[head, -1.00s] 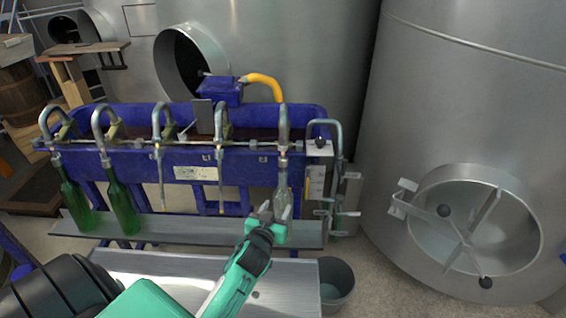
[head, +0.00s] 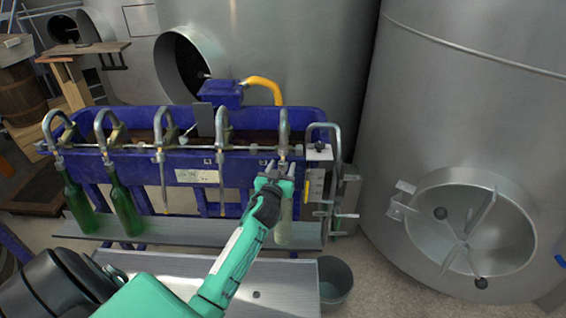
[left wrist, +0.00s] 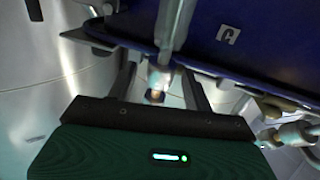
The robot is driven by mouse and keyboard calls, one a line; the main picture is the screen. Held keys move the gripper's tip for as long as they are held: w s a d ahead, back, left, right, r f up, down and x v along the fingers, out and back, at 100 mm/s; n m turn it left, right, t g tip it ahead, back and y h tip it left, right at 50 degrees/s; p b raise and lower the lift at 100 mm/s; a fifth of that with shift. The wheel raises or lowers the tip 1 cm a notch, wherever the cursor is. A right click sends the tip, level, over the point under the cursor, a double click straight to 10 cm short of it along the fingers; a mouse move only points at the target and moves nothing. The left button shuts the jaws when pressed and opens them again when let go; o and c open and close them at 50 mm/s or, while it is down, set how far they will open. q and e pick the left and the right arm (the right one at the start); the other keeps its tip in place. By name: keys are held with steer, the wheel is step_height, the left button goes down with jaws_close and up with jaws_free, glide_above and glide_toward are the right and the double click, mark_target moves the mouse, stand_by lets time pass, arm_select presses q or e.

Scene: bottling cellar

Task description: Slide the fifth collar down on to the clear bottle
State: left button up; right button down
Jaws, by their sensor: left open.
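The clear bottle (head: 284,230) stands on the shelf under the fifth spout (head: 283,125), at the right end of the filler. My arm hides its upper part. The fifth collar (head: 283,150) seems to be the metal piece on that spout at bar height, just above my gripper. My left gripper (head: 278,168) is open in front of the spout, just below the bar. In the left wrist view the spout's tube and a pale, shiny piece (left wrist: 160,78) lie between the two spread fingers; I cannot tell whether they touch. My right gripper is not in view.
Two green bottles (head: 124,208) stand under the leftmost spouts on the metal shelf (head: 190,232). The third and fourth spouts hang over bare shelf. A valve post (head: 320,190) stands close right of the clear bottle. A grey bucket (head: 336,282) is below.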

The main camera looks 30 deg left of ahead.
arm_select(q)
steer(key=shift+x, duration=0.95)
steer(key=c, duration=0.6)
steer(key=shift+s+f+b, duration=0.15)
steer(key=shift+f+b, duration=0.8)
steer(key=shift+f, duration=0.15)
steer(key=shift+c, duration=0.2)
steer(key=shift+d, duration=0.1)
steer(key=o, duration=0.6)
steer(key=shift+o, duration=0.2)
